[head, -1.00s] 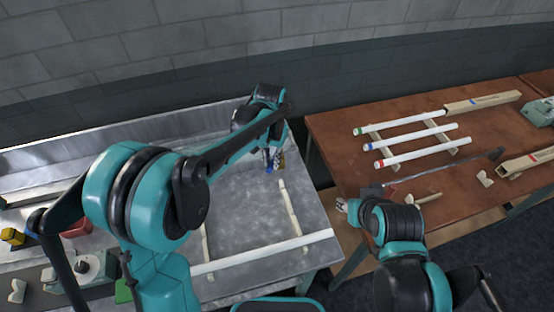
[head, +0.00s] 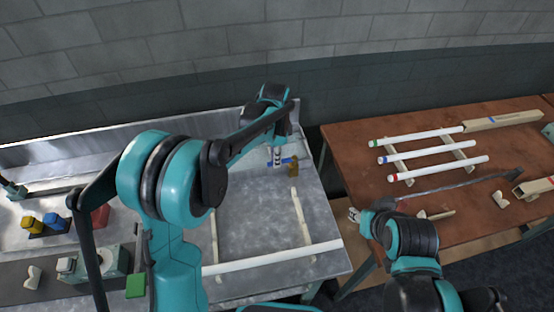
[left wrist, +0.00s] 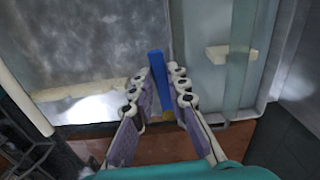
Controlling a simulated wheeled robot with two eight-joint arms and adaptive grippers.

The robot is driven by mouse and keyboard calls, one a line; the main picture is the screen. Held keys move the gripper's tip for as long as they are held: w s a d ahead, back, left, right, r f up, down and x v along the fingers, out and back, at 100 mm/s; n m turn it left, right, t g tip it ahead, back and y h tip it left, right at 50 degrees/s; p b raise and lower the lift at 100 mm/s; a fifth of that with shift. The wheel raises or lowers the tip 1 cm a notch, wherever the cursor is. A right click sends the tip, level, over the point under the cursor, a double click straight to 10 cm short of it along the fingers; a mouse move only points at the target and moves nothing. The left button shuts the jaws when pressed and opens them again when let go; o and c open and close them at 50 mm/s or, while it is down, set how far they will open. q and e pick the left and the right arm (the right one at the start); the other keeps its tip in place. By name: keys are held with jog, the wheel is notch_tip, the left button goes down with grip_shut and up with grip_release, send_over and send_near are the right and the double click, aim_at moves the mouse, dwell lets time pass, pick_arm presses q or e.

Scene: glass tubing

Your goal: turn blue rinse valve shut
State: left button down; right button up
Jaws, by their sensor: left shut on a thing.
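The blue valve handle (head: 287,161) is at the back right corner of the metal bench, next to a brass-coloured valve body (head: 293,170). My left gripper (head: 277,157) is at the handle, reaching down from above. In the left wrist view the handle is a straight blue bar (left wrist: 158,78) between the two fingers of my left gripper (left wrist: 164,88), which is shut on it. The valve body is mostly hidden there. My right gripper (head: 354,214) is small and partly seen by the wooden table's left edge, and its jaws cannot be made out.
The metal bench (head: 255,215) has a white tube (head: 275,257) along its front. The wooden table (head: 360,150) at right holds several white tubes on a rack. A yellow block (head: 32,223) and a blue block (head: 53,222) stand at left. A gap separates bench and table.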

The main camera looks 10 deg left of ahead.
pick_arm(q)
jog(key=shift+w+a+m, duration=0.1)
jog(key=shift+w+m, duration=0.1)
jog(key=shift+m, duration=0.2)
jog(key=c, duration=1.5)
grip_release()
notch_tip(320, 180, up, 12)
